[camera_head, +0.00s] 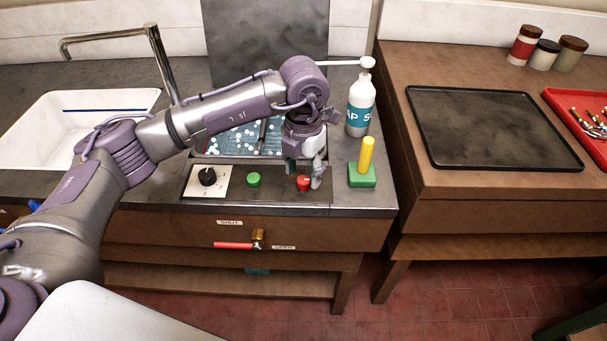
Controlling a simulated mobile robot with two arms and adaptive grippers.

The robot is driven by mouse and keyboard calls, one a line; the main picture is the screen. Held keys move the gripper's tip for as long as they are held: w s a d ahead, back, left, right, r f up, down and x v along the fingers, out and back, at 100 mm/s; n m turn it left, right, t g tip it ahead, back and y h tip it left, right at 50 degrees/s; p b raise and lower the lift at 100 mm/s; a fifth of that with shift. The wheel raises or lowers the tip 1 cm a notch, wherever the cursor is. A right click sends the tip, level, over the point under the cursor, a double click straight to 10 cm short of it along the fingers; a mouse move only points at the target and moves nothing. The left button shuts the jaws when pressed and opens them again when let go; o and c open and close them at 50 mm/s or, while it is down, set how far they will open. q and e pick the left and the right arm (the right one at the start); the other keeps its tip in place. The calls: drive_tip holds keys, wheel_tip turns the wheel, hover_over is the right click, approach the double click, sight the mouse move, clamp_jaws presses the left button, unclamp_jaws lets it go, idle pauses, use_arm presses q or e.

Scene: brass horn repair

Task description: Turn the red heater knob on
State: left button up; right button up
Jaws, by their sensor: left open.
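The red heater knob (303,183) sits at the right end of the dark control panel (280,189) at the counter's front. A white mark shows on its top. My left gripper (304,174) is open and points down at the knob, with one finger to its right and one behind and to its left. I cannot tell whether a finger touches the knob. The arm hides part of the basin behind the panel. My right gripper is not in view.
A black dial (208,177) and a green button (254,180) share the panel. A green block with a yellow peg (366,158) and a soap bottle (360,104) stand close on the right. A bubbly blue basin (232,139) lies behind. A red-handled valve (235,245) is below.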

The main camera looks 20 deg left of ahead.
sight(303, 180)
use_arm(q)
wheel_tip(303, 180, up, 10)
idle(0.3)
idle(0.4)
